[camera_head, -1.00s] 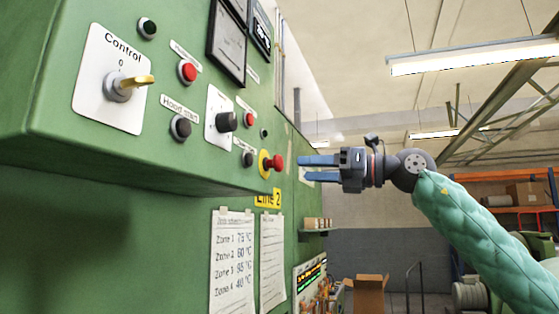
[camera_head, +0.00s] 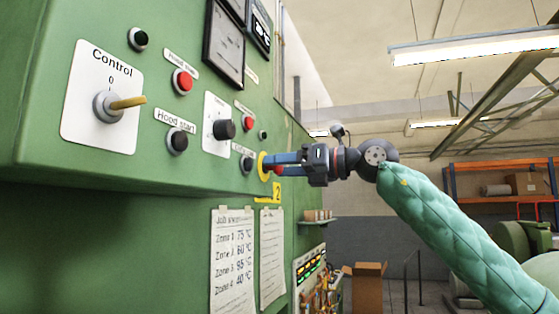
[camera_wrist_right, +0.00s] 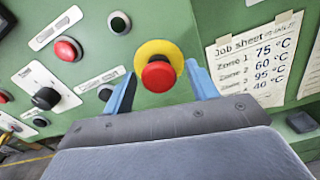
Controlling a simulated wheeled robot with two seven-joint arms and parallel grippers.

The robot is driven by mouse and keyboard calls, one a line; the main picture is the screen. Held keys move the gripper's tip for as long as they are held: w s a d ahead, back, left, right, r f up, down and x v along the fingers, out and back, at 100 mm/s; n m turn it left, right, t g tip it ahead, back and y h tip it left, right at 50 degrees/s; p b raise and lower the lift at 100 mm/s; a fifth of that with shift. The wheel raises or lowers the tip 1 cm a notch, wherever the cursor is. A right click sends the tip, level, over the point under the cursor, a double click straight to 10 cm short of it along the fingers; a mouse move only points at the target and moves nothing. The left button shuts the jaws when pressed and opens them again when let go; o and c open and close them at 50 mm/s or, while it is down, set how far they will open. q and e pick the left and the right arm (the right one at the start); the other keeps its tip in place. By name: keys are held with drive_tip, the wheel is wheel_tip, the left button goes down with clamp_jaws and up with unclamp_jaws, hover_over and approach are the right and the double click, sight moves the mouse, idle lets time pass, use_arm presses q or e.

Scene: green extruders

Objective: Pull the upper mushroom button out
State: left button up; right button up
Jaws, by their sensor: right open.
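The red mushroom button on a yellow round plate (camera_head: 263,166) sits low at the right end of the green panel. In the right wrist view the red mushroom head (camera_wrist_right: 158,74) shows whole between my two blue fingers. My right gripper (camera_head: 279,164) is open around the button, one finger to each side, and the fingers look apart from the head. In the head view the fingers cover most of the head. In the wrist view the gripper (camera_wrist_right: 162,90) shows the yellow plate (camera_wrist_right: 160,50) behind the head. My left gripper is not in view.
The green panel (camera_head: 70,165) also carries a yellow selector (camera_head: 125,103), a red button (camera_head: 182,81), black buttons and a black knob (camera_head: 224,128). Paper sheets (camera_head: 232,255) hang below. Free air lies right of the panel.

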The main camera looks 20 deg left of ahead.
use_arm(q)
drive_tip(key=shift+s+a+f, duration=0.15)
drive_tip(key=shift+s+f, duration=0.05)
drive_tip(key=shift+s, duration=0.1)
use_arm(e)
drive_tip(key=shift+a, duration=0.45)
